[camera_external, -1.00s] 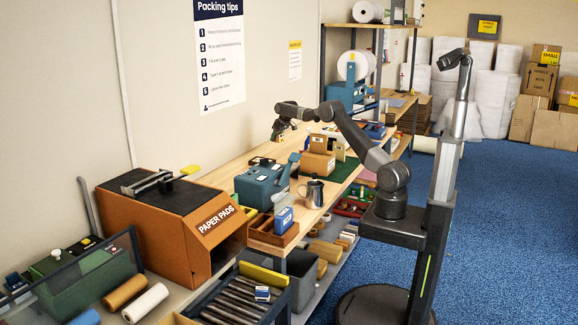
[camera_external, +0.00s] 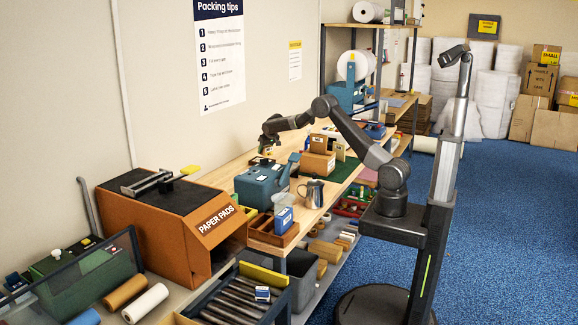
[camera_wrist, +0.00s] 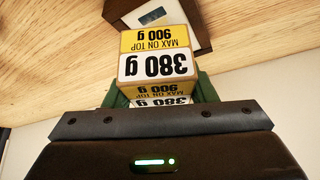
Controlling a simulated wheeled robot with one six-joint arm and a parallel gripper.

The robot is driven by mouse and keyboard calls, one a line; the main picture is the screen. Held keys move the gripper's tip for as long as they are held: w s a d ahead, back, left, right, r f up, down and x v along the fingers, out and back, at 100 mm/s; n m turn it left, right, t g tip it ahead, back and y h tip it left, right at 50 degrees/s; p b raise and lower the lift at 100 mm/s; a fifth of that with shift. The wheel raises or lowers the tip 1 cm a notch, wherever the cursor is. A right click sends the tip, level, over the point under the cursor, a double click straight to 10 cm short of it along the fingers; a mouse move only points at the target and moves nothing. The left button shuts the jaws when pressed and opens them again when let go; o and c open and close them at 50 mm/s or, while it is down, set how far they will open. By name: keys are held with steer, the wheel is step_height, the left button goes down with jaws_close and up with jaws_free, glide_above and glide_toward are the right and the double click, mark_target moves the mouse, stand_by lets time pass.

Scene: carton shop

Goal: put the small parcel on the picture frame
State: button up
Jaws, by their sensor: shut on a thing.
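My gripper (camera_external: 263,149) is low over the wooden bench, behind the teal machine. In the wrist view, my gripper (camera_wrist: 158,92) is shut on the small parcel (camera_wrist: 156,66), a box with white and yellow labels reading "380 g" and "MAX ON TOP 900 g". A dark-edged white thing with a small grey window (camera_wrist: 151,14) lies just beyond the parcel, partly cut off and partly hidden by it; I cannot tell if it is the picture frame. In the external view the parcel is too small to make out clearly, and I cannot pick out the picture frame surely.
The teal machine (camera_external: 262,185) stands in front of my gripper, with a metal jug (camera_external: 312,193) to its right. Cardboard boxes (camera_external: 318,163) stand right of the gripper. The orange paper pads dispenser (camera_external: 185,232) is at the left. Bare wood shows around the parcel.

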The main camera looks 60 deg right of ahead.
mark_target(265, 155)
steer(key=shift+f+p, duration=0.35)
steer(key=shift+f, duration=1.4)
steer(key=shift+f, duration=0.1)
steer(key=o, duration=0.8)
steer(key=shift+f, duration=0.2)
steer(key=o, duration=0.4)
steer(key=shift+r, duration=0.1)
steer(key=shift+o, duration=0.2)
steer(key=shift+r, duration=0.25)
steer(key=b+v, duration=0.2)
steer(key=v, duration=1)
steer(key=shift+f, duration=0.1)
